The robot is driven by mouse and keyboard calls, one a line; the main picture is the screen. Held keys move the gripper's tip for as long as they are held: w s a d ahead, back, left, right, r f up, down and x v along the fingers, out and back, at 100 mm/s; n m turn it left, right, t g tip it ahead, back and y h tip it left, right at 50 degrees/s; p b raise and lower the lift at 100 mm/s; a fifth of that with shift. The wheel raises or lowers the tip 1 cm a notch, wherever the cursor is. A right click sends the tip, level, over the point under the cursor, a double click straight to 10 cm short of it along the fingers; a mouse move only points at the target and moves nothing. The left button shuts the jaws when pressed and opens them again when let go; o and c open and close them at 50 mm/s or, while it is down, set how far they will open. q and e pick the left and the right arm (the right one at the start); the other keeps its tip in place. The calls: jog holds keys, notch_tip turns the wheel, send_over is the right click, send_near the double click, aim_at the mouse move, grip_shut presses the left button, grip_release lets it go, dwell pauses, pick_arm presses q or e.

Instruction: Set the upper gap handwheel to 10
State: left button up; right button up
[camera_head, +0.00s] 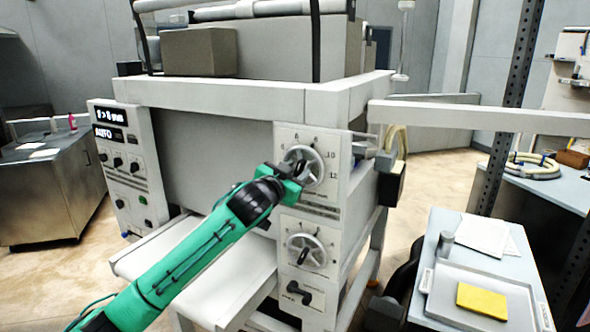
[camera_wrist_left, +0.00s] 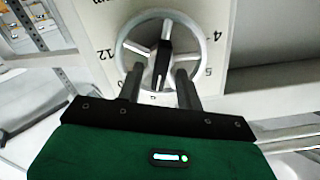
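The upper handwheel (camera_head: 318,158) is a grey ring with spokes on a white numbered dial plate at the machine's right front. In the left wrist view the handwheel (camera_wrist_left: 207,38) has a black bar handle (camera_wrist_left: 166,50) across its middle. My left gripper (camera_head: 300,172) is at the wheel. In the wrist view its two grey fingers (camera_wrist_left: 160,82) are apart, on either side of the bar's lower end, with gaps showing. Numbers such as 12, 4 and 5 show around the rim there. I cannot tell which number the bar marks. My right gripper is not in view.
A lower handwheel (camera_head: 306,250) and a black knob (camera_head: 299,292) sit below. A display panel (camera_head: 128,165) is on the machine's left. A conveyor bed (camera_head: 230,278) juts out under my arm. A side table holds a tray (camera_head: 450,291) with a yellow pad (camera_head: 482,300).

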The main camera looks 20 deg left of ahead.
pick_arm(q)
jog(key=shift+c, duration=0.3)
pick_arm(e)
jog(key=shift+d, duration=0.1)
pick_arm(q)
jog(key=c, duration=0.7)
grip_shut()
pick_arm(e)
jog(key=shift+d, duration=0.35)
pick_arm(q)
jog(key=shift+m, duration=0.3)
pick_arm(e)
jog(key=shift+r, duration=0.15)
pick_arm(q)
jog(key=m+p, duration=0.1)
jog(key=m, duration=0.1)
jog(key=shift+d+m, duration=0.15)
jog(key=shift+m, duration=0.15)
jog(key=m+p, duration=0.1)
jog(key=m, duration=0.2)
jog(key=shift+d+f+m+p, duration=0.15)
jog(key=shift+m+p, duration=0.25)
jog(key=shift+m, duration=0.4)
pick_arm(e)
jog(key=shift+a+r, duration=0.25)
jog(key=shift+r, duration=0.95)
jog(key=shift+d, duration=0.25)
